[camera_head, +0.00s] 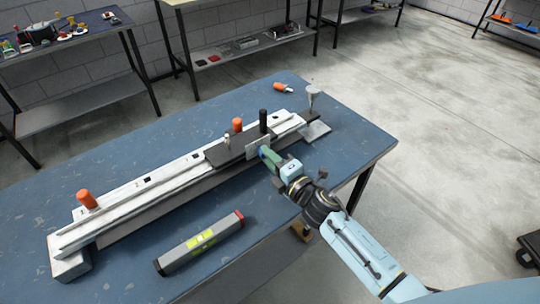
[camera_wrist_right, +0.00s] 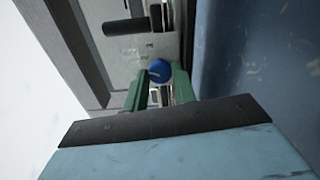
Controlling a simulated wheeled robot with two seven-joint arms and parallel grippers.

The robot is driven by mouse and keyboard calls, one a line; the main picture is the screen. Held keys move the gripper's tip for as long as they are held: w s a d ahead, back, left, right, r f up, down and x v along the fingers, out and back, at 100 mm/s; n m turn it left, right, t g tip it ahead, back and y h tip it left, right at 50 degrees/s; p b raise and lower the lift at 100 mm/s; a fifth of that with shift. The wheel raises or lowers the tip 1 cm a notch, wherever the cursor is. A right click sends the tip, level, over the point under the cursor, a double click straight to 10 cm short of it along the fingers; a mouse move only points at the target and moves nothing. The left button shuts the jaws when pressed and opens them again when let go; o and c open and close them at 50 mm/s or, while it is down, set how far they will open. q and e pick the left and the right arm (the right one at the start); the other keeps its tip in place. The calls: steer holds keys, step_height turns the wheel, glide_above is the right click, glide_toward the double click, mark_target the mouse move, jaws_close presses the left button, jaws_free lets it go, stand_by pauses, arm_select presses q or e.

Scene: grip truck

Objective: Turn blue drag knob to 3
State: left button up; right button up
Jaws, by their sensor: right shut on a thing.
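The blue knob (camera_wrist_right: 160,70) shows in the right wrist view on the grey metal face of the carriage, with a pale line on it. Small digits, hard to read, are marked on the face beside it. My right gripper (camera_wrist_right: 160,88) has its green fingers on either side of the knob and is shut on it. In the head view my right gripper (camera_head: 266,153) is at the front plate (camera_head: 258,143) of the dark carriage (camera_head: 228,149) and hides the knob. My left gripper is in neither view.
The carriage sits on a long pale rail (camera_head: 150,188) on the blue table (camera_head: 330,135). Orange knobs (camera_head: 87,199) and a black upright handle (camera_head: 263,121) stand along it. A grey level-like tool (camera_head: 200,244) lies in front. A loose orange-tipped part (camera_head: 283,88) lies behind.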

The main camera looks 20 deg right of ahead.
steer(key=shift+r+m+p, duration=0.15)
steer(key=shift+m+p, duration=0.15)
steer(key=shift+m, duration=0.7)
steer(key=m+p, duration=0.1)
steer(key=m, duration=0.2)
steer(key=shift+m+p, duration=0.4)
steer(key=shift+m, duration=0.2)
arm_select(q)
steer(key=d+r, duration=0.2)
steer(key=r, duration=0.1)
arm_select(e)
steer(key=shift+m, duration=0.6)
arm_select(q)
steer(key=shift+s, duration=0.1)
arm_select(e)
steer(key=o, duration=0.7)
